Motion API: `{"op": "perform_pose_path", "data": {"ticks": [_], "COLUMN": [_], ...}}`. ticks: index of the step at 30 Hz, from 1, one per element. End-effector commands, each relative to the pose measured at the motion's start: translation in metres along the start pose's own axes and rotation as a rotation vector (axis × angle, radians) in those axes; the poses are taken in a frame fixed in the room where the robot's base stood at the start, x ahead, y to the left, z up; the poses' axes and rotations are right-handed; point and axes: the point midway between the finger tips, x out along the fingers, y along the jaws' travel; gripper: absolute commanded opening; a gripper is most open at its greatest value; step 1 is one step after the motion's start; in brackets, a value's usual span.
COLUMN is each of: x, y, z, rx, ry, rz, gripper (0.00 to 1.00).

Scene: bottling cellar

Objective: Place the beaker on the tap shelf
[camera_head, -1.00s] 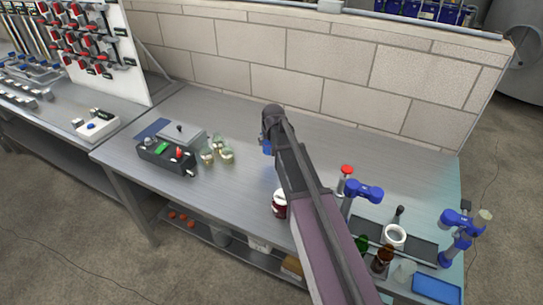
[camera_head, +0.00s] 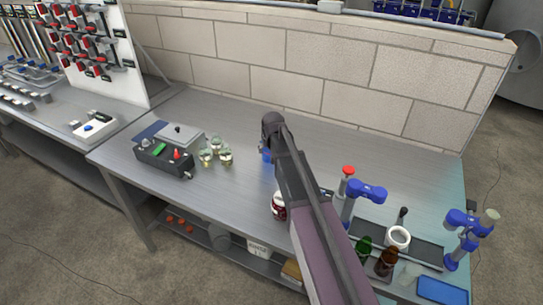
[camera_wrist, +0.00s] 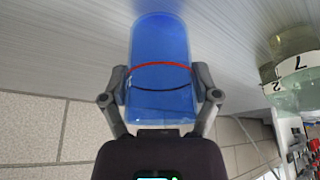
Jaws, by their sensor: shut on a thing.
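A blue, see-through vessel, apparently the beaker (camera_wrist: 160,45), fills the middle of the wrist view, with a red line and a dark line around it. My gripper (camera_wrist: 162,95) has one finger on each side of it and is shut on it. In the head view a bit of the beaker (camera_head: 267,155) shows left of my arm, over the middle of the bench; the arm hides the rest. I cannot tell from the picture whether its base touches the bench. Blue taps (camera_head: 366,191) stand at the right end; I cannot make out a distinct tap shelf.
Several glass jars (camera_head: 225,155) stand left of my gripper, near a dark control box (camera_head: 163,160). A dark red-and-white jar (camera_head: 278,205) is close to my arm. Bottles (camera_head: 386,262), a white ring-shaped item (camera_head: 398,238) and a blue tray (camera_head: 441,290) crowd the right end. A block wall (camera_head: 300,70) backs the bench.

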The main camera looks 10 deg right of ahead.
Motion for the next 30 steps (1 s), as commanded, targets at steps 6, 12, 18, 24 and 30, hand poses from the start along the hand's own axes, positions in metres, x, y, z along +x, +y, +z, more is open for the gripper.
{"op": "perform_pose_path", "data": {"ticks": [6,12,18,24,30], "x": [0.0127,0.0121,0.0133,0.0148,0.0148], "y": [-0.0003,-0.0005,-0.0006,-0.0007,-0.0007], "z": [0.0053,0.0051,0.0056,0.0062,0.0062], "rx": [0.0,0.0,-0.001,-0.001,-0.001], "ry": [0.0,0.0,0.0,0.0,0.0], "rz": [0.0,0.0,0.0,0.0,0.0], "gripper": [0.32,0.32,0.32,1.0,1.0]}}
